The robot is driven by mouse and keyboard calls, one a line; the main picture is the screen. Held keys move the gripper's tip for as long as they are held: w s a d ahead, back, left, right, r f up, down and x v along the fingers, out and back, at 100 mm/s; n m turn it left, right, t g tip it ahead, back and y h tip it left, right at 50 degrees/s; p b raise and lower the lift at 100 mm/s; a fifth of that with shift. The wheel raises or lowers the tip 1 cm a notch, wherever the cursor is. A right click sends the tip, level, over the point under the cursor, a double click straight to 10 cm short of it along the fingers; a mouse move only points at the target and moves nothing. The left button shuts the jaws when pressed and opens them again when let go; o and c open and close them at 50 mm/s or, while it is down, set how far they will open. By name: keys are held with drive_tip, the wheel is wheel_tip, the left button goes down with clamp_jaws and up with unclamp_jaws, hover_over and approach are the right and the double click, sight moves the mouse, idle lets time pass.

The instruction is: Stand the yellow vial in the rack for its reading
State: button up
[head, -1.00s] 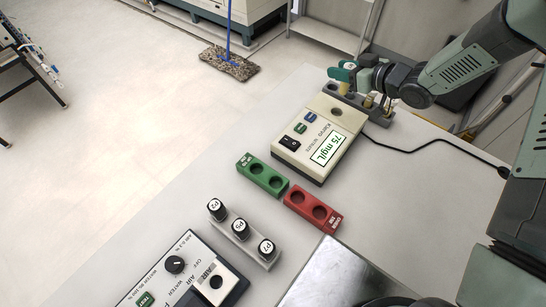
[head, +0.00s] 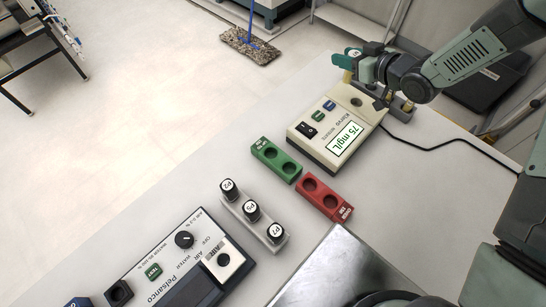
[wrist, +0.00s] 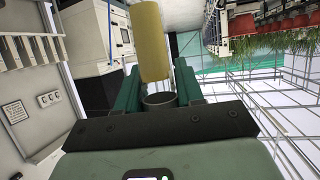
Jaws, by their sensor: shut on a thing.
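My gripper (head: 354,62) is at the far end of the bench, beyond the meter. It is shut on the yellow vial (head: 348,76), whose yellow body hangs below the fingers. In the wrist view the yellow vial (wrist: 152,40) juts out between the green fingers of my gripper (wrist: 158,84), with a dark round part at its base. The vial appears held clear of the bench.
The cream meter (head: 318,150) reads 75 mg/L and has a dark round well. A green two-hole block (head: 276,160) and a red one (head: 324,197) look empty. A pale rack (head: 240,212) holds black-capped vials P2, P5 and P7.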

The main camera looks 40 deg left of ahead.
drive_tip(key=s+a, duration=0.7)
drive_tip(key=s, duration=0.3)
drive_tip(key=m+t+h, duration=0.2)
drive_tip(key=m+t, duration=0.2)
drive_tip(key=t, duration=0.1)
hover_over(269, 152)
drive_tip(key=shift+f, duration=6.4)
drive_tip(key=o, duration=1.1)
drive_tip(key=shift+f, duration=0.15)
